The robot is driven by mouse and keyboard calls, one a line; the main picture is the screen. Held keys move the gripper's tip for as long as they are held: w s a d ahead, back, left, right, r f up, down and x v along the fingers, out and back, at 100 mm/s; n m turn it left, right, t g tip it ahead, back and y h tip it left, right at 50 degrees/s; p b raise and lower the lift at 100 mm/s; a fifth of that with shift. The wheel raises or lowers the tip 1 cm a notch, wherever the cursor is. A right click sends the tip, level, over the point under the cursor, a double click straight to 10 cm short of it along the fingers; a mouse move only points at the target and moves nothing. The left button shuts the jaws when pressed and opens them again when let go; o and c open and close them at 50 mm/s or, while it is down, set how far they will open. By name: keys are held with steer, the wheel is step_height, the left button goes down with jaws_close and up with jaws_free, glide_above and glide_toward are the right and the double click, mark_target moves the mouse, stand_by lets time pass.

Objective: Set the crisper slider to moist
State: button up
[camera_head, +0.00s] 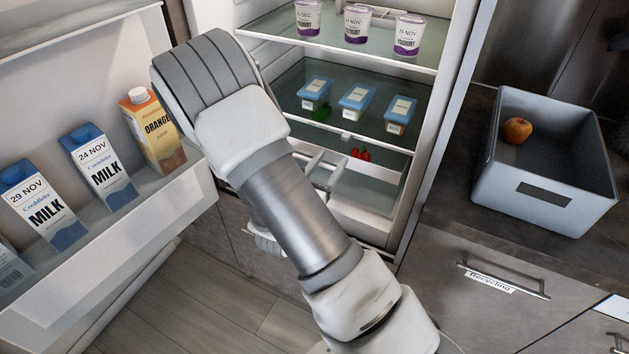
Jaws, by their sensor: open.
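The crisper drawer (368,196) is low in the open fridge, under a glass shelf. Red items show through its top. A small pale piece on the shelf's front edge (346,135) may be the slider; its setting and any moist label are too small to read. My gripper (327,168) seems to be the light grey bars just left of the drawer, partly hidden behind my arm. It is open, with nothing seen between its fingers. It is close to the drawer front; I cannot tell whether it touches.
My arm crosses the middle and hides the fridge's lower left. The open door on the left holds milk cartons (99,168) and an orange juice carton (152,130). Blue-lidded boxes (357,101) and yoghurts (357,24) stand on shelves. A grey bin (545,165) holds an apple (517,130).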

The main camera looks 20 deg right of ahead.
steer(key=v, duration=0.8)
steer(key=shift+s, duration=0.15)
steer(key=shift+a, duration=0.1)
steer(key=s+d+r+m+g+y, duration=0.2)
steer(key=s+d+r+m+g, duration=0.25)
steer(key=s+m+g, duration=0.45)
steer(key=s+d+r+m+g+y, duration=0.25)
steer(key=s+r+m+g, duration=0.35)
steer(key=m, duration=0.5)
steer(key=s+a+r+m+t+y, duration=0.3)
steer(key=a+r+m+t+y, duration=0.4)
steer(key=a+y, duration=0.1)
step_height(320, 180, up, 13)
steer(key=p, duration=1.2)
steer(key=shift+w+a+t+p, duration=0.3)
steer(key=shift+a+t+p, duration=0.05)
steer(key=shift+a+t, duration=0.1)
